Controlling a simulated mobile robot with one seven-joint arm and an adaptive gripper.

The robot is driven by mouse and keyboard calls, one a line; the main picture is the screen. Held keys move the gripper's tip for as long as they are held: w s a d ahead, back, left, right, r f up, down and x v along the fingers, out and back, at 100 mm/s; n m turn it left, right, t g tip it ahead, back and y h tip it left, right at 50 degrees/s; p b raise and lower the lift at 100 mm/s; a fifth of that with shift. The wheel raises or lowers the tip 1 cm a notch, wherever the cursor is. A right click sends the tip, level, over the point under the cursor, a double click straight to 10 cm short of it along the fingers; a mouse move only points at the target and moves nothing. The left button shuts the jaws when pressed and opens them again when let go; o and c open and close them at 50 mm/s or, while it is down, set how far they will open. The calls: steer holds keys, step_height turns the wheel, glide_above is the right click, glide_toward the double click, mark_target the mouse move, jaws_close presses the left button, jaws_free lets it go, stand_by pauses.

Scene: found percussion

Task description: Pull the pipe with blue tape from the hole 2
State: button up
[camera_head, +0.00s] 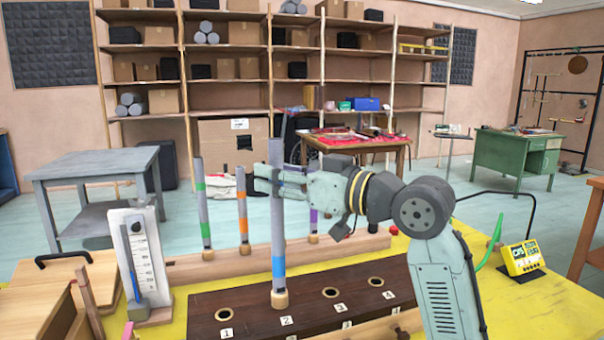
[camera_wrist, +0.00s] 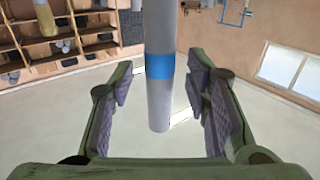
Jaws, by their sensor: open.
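The grey pipe with blue tape (camera_head: 277,215) stands upright in a light wooden collar (camera_head: 279,299) at hole 2 of the dark wooden block (camera_head: 255,325). The label 2 (camera_head: 287,321) is in front of it. My gripper (camera_head: 266,181) is at the upper part of the pipe, well above the blue band. In the wrist view, the pipe (camera_wrist: 159,105) with its blue band is between the two open fingers (camera_wrist: 165,92), with a visible gap on both sides. The bottom of the pipe is hidden in the collar.
Holes 1 (camera_head: 226,313), 3 (camera_head: 331,292) and 4 (camera_head: 376,281) are empty. Behind, a wooden rack (camera_head: 185,273) holds pipes with green (camera_head: 203,205), orange (camera_head: 242,215) and purple (camera_head: 313,222) tape.

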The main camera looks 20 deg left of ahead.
mark_target(281, 140)
steer(key=shift+w+a, duration=0.2)
steer(key=shift+a, duration=0.4)
steer(key=shift+c, duration=0.5)
jaws_close()
steer(key=shift+r, duration=0.1)
steer(key=shift+r+p, duration=1.25)
steer(key=shift+r, duration=0.2)
steer(key=shift+r+p, duration=1.3)
steer(key=shift+r, duration=0.1)
